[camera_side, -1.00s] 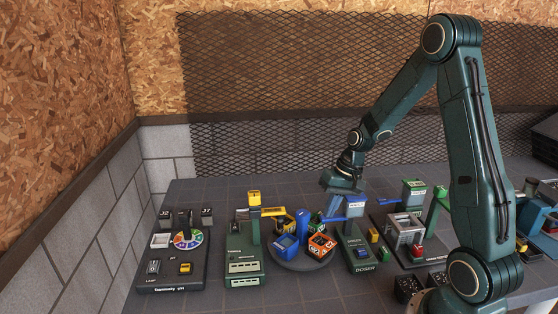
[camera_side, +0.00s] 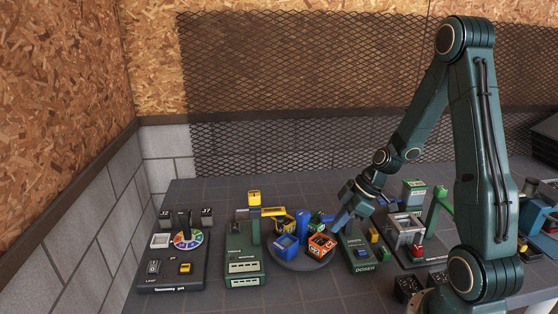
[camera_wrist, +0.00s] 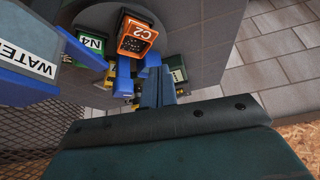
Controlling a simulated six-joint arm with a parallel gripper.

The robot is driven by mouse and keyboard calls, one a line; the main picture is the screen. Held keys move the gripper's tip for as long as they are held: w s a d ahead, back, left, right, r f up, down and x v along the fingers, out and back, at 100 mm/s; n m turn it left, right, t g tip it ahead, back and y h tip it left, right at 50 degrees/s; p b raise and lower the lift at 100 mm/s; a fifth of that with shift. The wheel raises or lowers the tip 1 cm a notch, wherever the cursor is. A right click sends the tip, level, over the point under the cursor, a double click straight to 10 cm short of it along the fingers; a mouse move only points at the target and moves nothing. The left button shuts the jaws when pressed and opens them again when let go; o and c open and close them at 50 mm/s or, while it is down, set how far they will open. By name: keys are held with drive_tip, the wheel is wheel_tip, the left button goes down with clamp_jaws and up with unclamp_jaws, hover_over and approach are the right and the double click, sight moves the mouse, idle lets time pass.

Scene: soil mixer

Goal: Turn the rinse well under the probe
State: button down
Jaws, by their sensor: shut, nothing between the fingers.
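The dark round turntable (camera_side: 305,264) carries several coloured wells around a blue centre post (camera_side: 302,226). An orange well marked C2 (camera_side: 320,246) is at its front right, a blue well (camera_side: 285,246) at front left, a yellow one behind. The C2 well (camera_wrist: 137,37) and a green one marked N4 (camera_wrist: 90,42) show in the wrist view. Which well is the rinse well, I cannot read. The green stand with a yellow head (camera_side: 254,197) reaches a yellow arm over the turntable's left side. My gripper (camera_side: 336,224) is shut and empty, tilted down near the turntable's right rear edge; contact is unclear.
The green doser stand (camera_side: 357,250) is close to the right of the turntable, partly behind my gripper. Its blue WATER head (camera_wrist: 25,60) shows in the wrist view. A grey frame unit (camera_side: 405,228) stands further right. A panel with a colour wheel (camera_side: 187,239) is far left.

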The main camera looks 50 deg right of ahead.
drive_tip(key=n, duration=0.2)
drive_tip(key=s+a+n+t, duration=0.1)
drive_tip(key=n, duration=0.5)
drive_tip(key=shift+s+a+r+t, duration=0.1)
drive_tip(key=shift+s+a+t, duration=0.15)
drive_tip(key=shift+t, duration=0.05)
approach(292, 252)
wheel_tip(292, 252, down, 4)
drive_tip(key=s+a, duration=0.2)
drive_tip(key=shift+w+d, duration=0.1)
drive_tip(key=shift+w, duration=1)
drive_tip(key=shift+w+d, duration=0.15)
drive_tip(key=shift+w, duration=0.95)
